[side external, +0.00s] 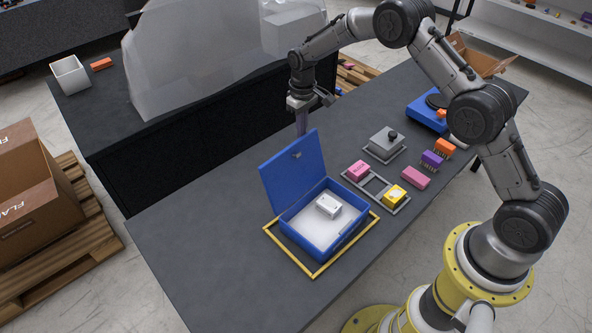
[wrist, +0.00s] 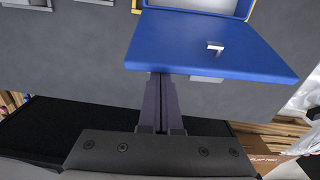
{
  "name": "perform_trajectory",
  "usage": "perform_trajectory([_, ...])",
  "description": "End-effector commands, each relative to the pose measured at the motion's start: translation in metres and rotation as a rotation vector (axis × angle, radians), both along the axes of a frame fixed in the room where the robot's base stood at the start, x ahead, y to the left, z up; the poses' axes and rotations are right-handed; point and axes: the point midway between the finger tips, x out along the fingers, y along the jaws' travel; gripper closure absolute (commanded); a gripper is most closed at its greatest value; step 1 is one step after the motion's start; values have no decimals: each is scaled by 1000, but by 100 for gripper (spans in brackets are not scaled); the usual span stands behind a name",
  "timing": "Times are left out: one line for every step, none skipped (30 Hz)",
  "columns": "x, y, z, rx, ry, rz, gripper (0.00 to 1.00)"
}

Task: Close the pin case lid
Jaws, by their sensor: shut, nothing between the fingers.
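The blue pin case (side external: 310,243) stands on the dark table inside a yellow outline. Its lid (side external: 293,176) is raised and tilted back, away from the case body. A white block (side external: 328,205) lies inside on a pale lining. My gripper (side external: 301,130) is behind the lid, on its outer side, with its fingers pointing down. In the wrist view, the lid (wrist: 200,45) spans the top right and my closed, empty fingers (wrist: 160,80) are at its near edge. I cannot tell whether they touch it.
Right of the case is a grey two-slot frame (side external: 376,185) with a pink block (side external: 357,170) and a yellow block (side external: 394,194). Nearby are a grey knobbed plate (side external: 385,145), a loose pink block (side external: 416,177), and purple (side external: 432,159) and orange (side external: 445,146) pieces. The table's left part is bare.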

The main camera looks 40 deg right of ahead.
Motion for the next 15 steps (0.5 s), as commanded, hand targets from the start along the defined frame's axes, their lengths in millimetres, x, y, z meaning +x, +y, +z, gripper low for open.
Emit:
perform_trajectory([-3, 0, 0, 0, 2, 0, 100])
perform_trajectory([-5, 0, -1, 0, 3, 0, 100])
perform_trajectory([-7, -1, -1, 0, 3, 0, 100])
perform_trajectory([-8, -1, 0, 0, 3, 0, 100])
perform_trajectory([-9, -1, 0, 0, 3, 0, 100])
perform_trajectory([-11, -1, -1, 0, 3, 0, 100])
perform_trajectory([-13, -1, -1, 0, 3, 0, 100])
perform_trajectory([-14, -1, -1, 0, 3, 0, 100])
perform_trajectory([-16, -1, -1, 0, 3, 0, 100])
perform_trajectory([-17, -1, 0, 0, 3, 0, 100])
perform_trajectory([-19, -2, 0, 0, 3, 0, 100])
perform_trajectory([-20, -2, 0, 0, 3, 0, 100])
perform_trajectory([-22, -2, -1, 0, 3, 0, 100])
perform_trajectory([-23, -2, -1, 0, 3, 0, 100])
perform_trajectory([-25, -2, -1, 0, 3, 0, 100])
